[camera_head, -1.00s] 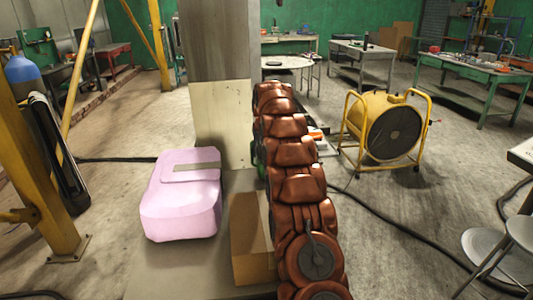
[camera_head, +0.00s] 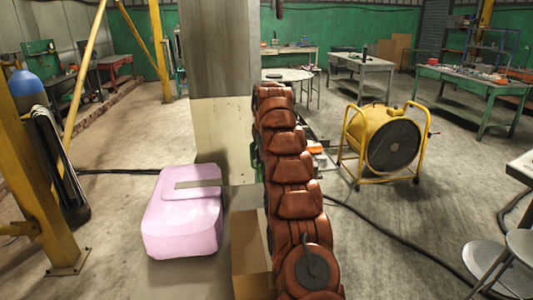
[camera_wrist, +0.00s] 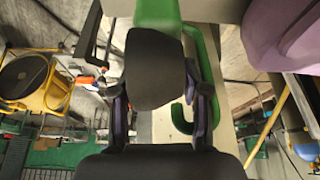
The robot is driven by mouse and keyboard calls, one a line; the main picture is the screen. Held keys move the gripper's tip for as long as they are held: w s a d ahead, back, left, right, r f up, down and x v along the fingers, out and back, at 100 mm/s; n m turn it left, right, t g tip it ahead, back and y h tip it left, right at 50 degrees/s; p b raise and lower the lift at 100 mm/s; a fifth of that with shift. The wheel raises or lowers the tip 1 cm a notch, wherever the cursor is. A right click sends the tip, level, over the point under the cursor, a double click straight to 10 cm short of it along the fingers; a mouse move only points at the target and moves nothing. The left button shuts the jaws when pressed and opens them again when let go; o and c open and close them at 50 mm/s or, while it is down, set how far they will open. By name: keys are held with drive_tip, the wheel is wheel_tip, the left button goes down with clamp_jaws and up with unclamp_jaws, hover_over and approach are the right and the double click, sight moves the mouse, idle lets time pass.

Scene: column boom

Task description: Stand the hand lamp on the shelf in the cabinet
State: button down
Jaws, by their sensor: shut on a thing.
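In the wrist view, my gripper (camera_wrist: 157,92) is shut on the hand lamp, whose green top part (camera_wrist: 158,12) shows at the upper edge and whose green curved handle (camera_wrist: 205,65) shows on the right. A dark rounded block (camera_wrist: 155,68) sits between the fingers and hides part of the lamp. In the head view, my copper arm hides my gripper and most of the lamp; only a green sliver shows at its left edge. A tall grey block with a cream lower face (camera_head: 222,135) stands just left of my arm; I cannot tell whether it is the cabinet. No shelf opening is visible.
A pink case (camera_head: 183,220) and a cardboard box (camera_head: 250,258) sit on a grey surface left of my arm. A yellow fan (camera_head: 385,135) stands to the right, with a dark cable (camera_head: 400,240) on the floor. A yellow post (camera_head: 35,180) stands at left.

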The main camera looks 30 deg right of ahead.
drive_tip(key=shift+r+p, duration=1.45)
drive_tip(key=shift+r, duration=0.3)
